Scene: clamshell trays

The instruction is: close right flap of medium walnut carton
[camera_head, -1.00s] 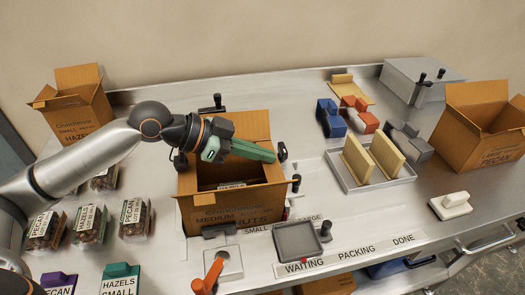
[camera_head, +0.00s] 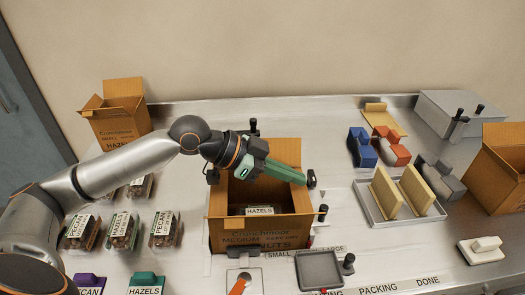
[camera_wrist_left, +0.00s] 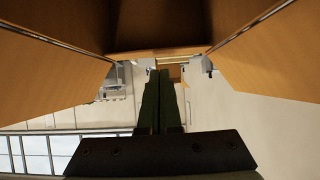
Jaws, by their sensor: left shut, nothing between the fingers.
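The medium walnut carton (camera_head: 285,233) stands on the steel bench with its top open. Its back flap (camera_head: 284,150) stands upright. A clear pack labelled HAZELS (camera_head: 260,210) lies inside. My left gripper (camera_head: 303,178) is shut and empty, its green fingers reaching across the carton's opening towards the right side. The right flap is not clearly seen; the gripper covers part of that side. In the left wrist view the shut fingers (camera_wrist_left: 163,100) lie between brown cardboard panels (camera_wrist_left: 265,60); I cannot tell whether they touch. My right gripper is not in view.
Another open carton (camera_head: 117,122) stands at the back left, and one (camera_head: 500,170) at the right edge. Nut packs (camera_head: 123,229) lie on the left. A grey tray (camera_head: 400,213) with beige blocks is to the right. Black-knobbed clamps (camera_head: 322,214) stand close beside the carton.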

